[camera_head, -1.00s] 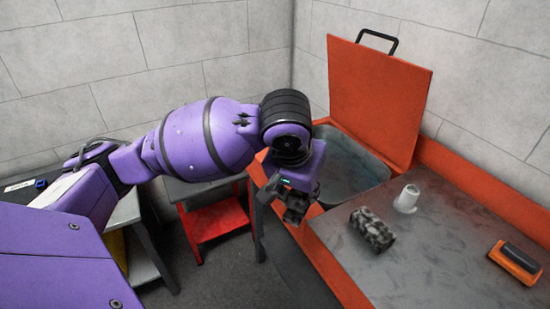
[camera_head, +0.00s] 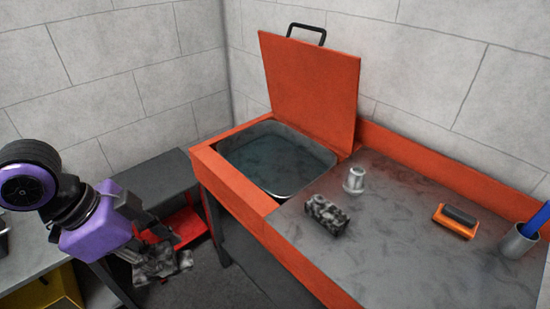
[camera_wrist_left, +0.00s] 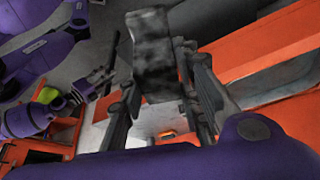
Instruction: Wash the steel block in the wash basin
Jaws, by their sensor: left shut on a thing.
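My left gripper (camera_head: 138,232) is at the lower left, beside the orange bench and outside the basin. It is shut on a mottled grey block, which looks like the steel block (camera_head: 160,264). In the left wrist view the dark-stained block (camera_wrist_left: 150,55) sits between the two fingers (camera_wrist_left: 155,100). The wash basin (camera_head: 232,172) is sunk in the bench to the right of the gripper, with dark liquid in it. Its orange lid (camera_head: 312,88) stands open. My right gripper cannot be made out.
A second mottled block with holes (camera_head: 326,214) lies on the worktop (camera_head: 400,240). Near it are a metal flanged piece (camera_head: 355,180), an orange-and-black brush-like tool (camera_head: 456,220) and a grey cup (camera_head: 518,242) holding something blue. A red stool (camera_head: 188,228) stands below left.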

